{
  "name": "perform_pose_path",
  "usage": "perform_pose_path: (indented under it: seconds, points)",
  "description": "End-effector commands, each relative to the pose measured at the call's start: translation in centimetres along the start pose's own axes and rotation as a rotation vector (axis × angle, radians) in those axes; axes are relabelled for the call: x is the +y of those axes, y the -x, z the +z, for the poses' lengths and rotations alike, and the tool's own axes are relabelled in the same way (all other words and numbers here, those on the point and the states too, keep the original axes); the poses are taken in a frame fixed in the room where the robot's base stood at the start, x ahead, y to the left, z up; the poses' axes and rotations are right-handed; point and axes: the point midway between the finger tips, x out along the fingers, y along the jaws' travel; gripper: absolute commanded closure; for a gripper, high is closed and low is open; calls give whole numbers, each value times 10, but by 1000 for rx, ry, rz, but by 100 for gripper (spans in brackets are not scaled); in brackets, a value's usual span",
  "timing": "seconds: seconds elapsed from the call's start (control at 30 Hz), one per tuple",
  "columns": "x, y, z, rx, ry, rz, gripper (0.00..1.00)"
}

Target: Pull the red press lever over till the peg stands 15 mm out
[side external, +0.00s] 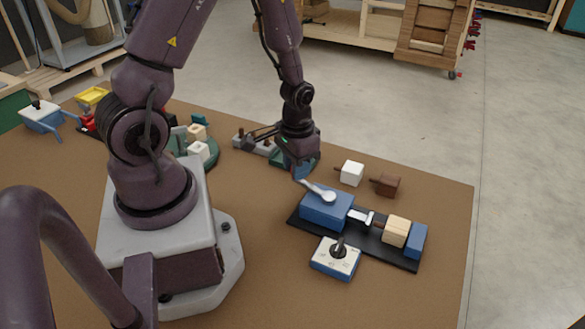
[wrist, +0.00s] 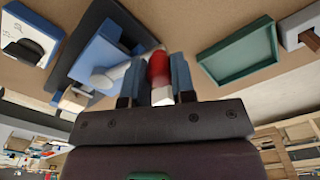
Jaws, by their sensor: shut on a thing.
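The press is a blue block (side external: 325,208) on a black base plate (side external: 370,250), with a pale lever arm (side external: 318,190) pivoted on top and leaning toward my gripper. The blue block also shows in the wrist view (wrist: 97,50). The lever's red knob (wrist: 158,68) is between my fingers. My gripper (side external: 303,176) is shut on it and hides it in the side view. A white ram (side external: 361,216) lies between the blue block and a wooden block (side external: 396,232). The peg cannot be made out clearly.
A dial box (side external: 335,257) stands in front of the press, and a blue end block (side external: 417,241) at its right. A green tray (wrist: 240,52) lies close to my gripper. A white block (side external: 351,173) and a brown block (side external: 386,186) stand behind the press. The table's right side is clear.

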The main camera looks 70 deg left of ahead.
Motion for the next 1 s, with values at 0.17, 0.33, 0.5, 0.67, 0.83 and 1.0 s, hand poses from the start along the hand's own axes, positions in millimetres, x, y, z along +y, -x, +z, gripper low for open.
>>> perform_pose_path:
  seconds: [0.17, 0.33, 0.5, 0.67, 0.83, 1.0]
  points:
    - [-4, 0, -15, 1, -165, 0, 100]
    - [-5, 0, -29, 1, -326, 0, 100]
    - [-3, 0, -42, 1, -478, -1, 100]
    - [-1, 1, -53, 2, -598, -2, 100]
    - [2, 1, -61, 3, -692, -2, 100]
    - [4, 1, -66, 3, -752, -2, 100]
